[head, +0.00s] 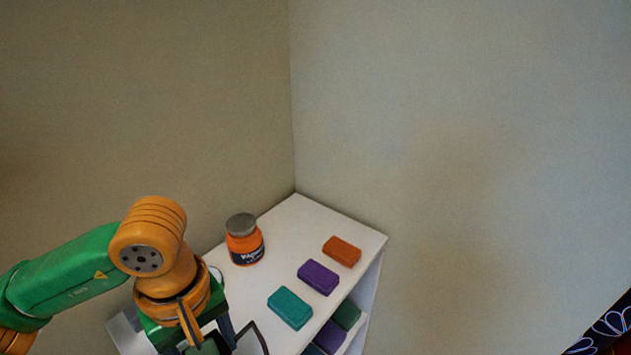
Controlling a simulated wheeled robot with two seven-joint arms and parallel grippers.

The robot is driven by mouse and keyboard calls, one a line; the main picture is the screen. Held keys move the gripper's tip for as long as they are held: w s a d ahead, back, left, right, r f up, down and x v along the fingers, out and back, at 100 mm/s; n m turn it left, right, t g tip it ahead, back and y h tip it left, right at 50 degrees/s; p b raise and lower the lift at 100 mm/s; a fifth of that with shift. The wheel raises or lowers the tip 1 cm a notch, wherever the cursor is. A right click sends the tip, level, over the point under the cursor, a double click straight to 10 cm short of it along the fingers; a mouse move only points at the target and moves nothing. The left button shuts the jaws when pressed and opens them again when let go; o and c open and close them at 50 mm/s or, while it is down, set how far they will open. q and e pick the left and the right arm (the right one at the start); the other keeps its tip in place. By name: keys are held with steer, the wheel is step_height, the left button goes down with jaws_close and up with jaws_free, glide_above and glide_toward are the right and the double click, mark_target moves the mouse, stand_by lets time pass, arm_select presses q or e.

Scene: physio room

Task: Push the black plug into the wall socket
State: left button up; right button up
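My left gripper (232,343) comes in from the left on its green and orange arm, low in the head view over the left front part of the white shelf unit. Its fingers point down and are cut off by the bottom edge, so I cannot tell whether they are open or shut. A dark green patch shows between the gripper parts; I cannot tell what it is. No black plug and no wall socket can be made out. My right gripper is not in view.
The white shelf top (300,215) stands in the wall corner. It bears an orange jar (244,246) with a grey lid, and orange (342,251), purple (318,277) and teal (290,308) blocks. More blocks lie on a lower shelf. A dark patterned item (608,327) is at the lower right.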

arm_select(q)
steer(key=m, duration=0.4)
steer(key=a+m, duration=0.1)
steer(key=shift+w+r+m, duration=0.2)
steer(key=shift+w+m, duration=0.15)
steer(key=shift+m, duration=0.05)
steer(key=m, duration=0.3)
steer(key=shift+w+a, duration=0.15)
steer(key=s+d+r+m, duration=0.2)
steer(key=d+r+m, duration=0.1)
steer(key=d+m, duration=0.5)
steer(key=d, duration=0.2)
steer(key=shift+d+r, duration=0.2)
steer(key=shift+d, duration=0.1)
steer(key=d+f+m, duration=0.1)
steer(key=m, duration=0.1)
steer(key=w+d+f+m, duration=0.1)
steer(key=d+f+m, duration=0.1)
steer(key=shift+w+d+f+m, duration=0.15)
steer(key=shift+d+m, duration=0.05)
steer(key=shift+m, duration=0.1)
